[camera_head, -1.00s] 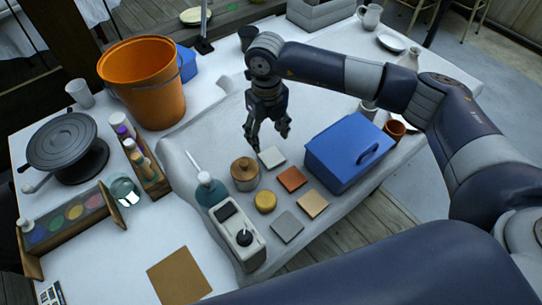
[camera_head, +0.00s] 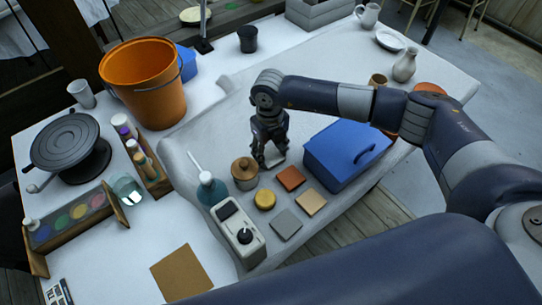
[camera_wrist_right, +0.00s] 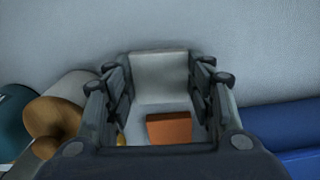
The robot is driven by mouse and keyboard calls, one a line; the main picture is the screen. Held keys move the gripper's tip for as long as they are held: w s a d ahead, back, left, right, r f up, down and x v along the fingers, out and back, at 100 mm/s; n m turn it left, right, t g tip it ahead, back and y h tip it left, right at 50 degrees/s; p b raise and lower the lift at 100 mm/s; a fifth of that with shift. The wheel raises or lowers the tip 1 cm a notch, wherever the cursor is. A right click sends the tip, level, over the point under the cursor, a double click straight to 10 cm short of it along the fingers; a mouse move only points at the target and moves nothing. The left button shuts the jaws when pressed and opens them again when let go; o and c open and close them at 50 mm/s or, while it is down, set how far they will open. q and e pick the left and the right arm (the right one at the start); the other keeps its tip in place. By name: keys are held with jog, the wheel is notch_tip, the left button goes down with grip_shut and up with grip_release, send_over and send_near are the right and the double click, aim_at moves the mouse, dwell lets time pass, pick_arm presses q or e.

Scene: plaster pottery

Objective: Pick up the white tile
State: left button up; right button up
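The white tile (camera_head: 274,153) lies flat on the grey cloth-like slab in the head view, partly hidden by my right gripper. My right gripper (camera_head: 271,164) points down at it, with fingers spread over it. In the right wrist view the pale tile (camera_wrist_right: 158,78) shows between the two open fingers (camera_wrist_right: 160,85). Nothing is clearly clamped; I cannot tell whether the fingers touch the tile's edges. An orange-brown tile (camera_head: 290,178) lies just in front of it and shows in the right wrist view (camera_wrist_right: 169,128). My left gripper is not in view.
A blue box (camera_head: 338,148) stands right of the gripper. An orange bucket (camera_head: 150,90) stands at upper left.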

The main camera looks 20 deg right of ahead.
jog(key=shift+c, duration=0.8)
